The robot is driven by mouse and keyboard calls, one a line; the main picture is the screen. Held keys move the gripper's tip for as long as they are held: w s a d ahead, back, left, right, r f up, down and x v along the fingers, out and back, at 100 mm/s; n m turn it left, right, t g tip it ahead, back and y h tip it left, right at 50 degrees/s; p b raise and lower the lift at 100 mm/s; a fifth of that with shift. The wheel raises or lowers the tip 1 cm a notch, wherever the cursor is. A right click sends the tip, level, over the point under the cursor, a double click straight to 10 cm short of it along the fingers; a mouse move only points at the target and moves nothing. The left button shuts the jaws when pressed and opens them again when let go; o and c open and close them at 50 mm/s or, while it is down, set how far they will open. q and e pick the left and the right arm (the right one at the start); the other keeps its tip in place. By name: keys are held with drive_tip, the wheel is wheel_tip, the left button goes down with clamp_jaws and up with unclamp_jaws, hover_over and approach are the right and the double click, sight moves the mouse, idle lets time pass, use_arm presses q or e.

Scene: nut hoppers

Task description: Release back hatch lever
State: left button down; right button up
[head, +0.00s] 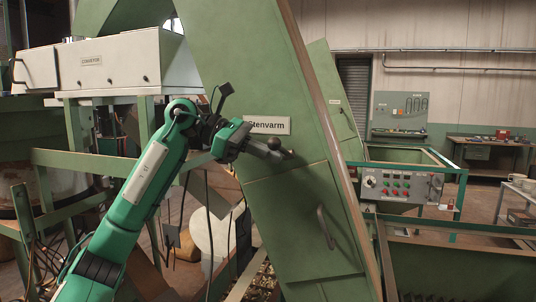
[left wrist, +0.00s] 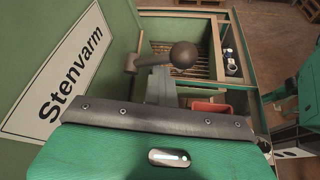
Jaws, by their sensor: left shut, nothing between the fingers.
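The hatch lever is a dark bar with a round ball knob (head: 274,143) on the sloping green hopper housing, just below the "Stenvarm" plate (head: 267,125). In the left wrist view the lever's knob (left wrist: 183,55) points to the right, and its bar runs left to a short pivot by the green wall. My left gripper (head: 260,150) is shut and empty, its fingertips right at the lever. In the left wrist view the grey fingers (left wrist: 160,85) end just below the bar; I cannot tell whether they touch it. My right gripper is not in view.
A hatch panel with a curved handle (head: 325,228) lies lower on the housing. A white conveyor box (head: 110,62) stands at left. A control panel (head: 402,187) with buttons and green-framed bins are at right. A red box (left wrist: 210,107) shows beyond the fingers.

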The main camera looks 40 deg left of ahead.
use_arm(q)
drive_tip(key=shift+a+r, duration=0.2)
drive_tip(key=shift+r, duration=0.25)
drive_tip(key=b+v, duration=0.3)
drive_tip(key=v, duration=1)
drive_tip(key=shift+s+a+f, duration=0.2)
drive_tip(key=shift+a+f, duration=0.05)
drive_tip(key=shift+f, duration=0.1)
drive_tip(key=shift+w, duration=0.1)
